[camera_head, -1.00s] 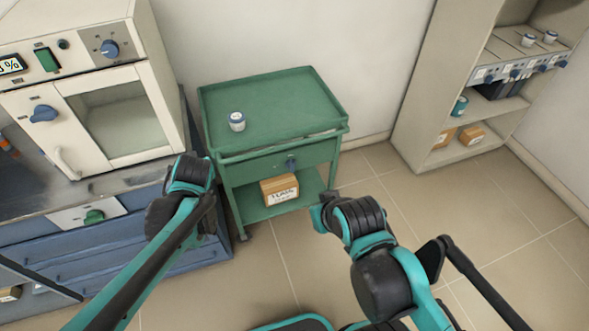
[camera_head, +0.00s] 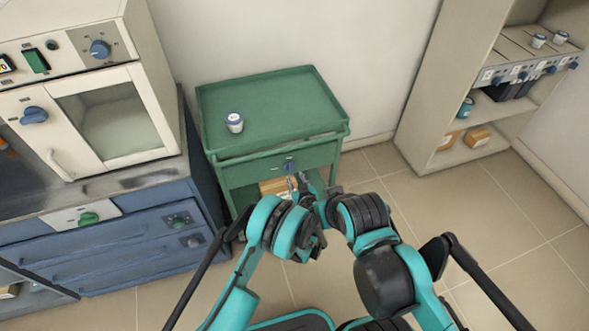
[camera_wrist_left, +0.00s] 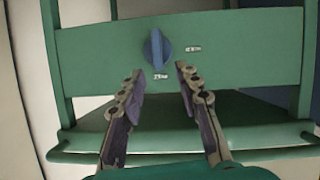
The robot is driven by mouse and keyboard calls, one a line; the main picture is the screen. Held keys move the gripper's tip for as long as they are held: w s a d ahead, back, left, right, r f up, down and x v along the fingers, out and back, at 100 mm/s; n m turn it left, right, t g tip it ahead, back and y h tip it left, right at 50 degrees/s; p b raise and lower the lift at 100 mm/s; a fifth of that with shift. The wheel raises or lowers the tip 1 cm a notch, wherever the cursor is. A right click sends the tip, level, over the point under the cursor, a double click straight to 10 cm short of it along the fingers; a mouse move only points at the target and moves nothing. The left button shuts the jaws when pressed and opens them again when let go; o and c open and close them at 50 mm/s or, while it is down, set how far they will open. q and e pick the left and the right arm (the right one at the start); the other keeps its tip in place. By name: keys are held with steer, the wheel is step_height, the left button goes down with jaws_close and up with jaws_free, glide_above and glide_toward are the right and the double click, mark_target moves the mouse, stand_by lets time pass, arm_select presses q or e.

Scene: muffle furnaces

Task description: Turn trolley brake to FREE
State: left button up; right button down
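The green trolley (camera_head: 268,105) stands against the wall. Its blue brake knob (camera_head: 290,166) sits on the front panel, and in the left wrist view the knob (camera_wrist_left: 157,48) has its grip upright. One small label lies below the knob and another to its right; I cannot read them surely. My left gripper (camera_head: 299,183) is open in front of the panel. In the left wrist view its fingertips (camera_wrist_left: 160,72) are spread either side of the knob's lower end, with nothing between them; contact is not visible. My right gripper (camera_head: 324,203) is beside it, its fingers partly hidden.
A white jar (camera_head: 235,123) stands on the trolley top. A cardboard box (camera_head: 272,187) on its lower shelf is partly hidden by my left arm. A furnace (camera_head: 90,90) on a blue cabinet (camera_head: 130,250) is at left, and shelving (camera_head: 430,90) at right. Floor between is clear.

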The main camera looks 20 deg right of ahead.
mark_target(292, 170)
arm_select(q)
steer(key=b+x, duration=0.1)
steer(key=x, duration=0.2)
steer(key=b+x, duration=0.1)
steer(key=x, duration=0.2)
steer(key=shift+w+d+f, duration=0.1)
steer(key=shift+d+f, duration=0.05)
steer(key=shift+f, duration=0.35)
steer(key=shift+w+f+b, duration=0.15)
steer(key=shift+w+b, duration=0.2)
steer(key=shift+w, duration=0.25)
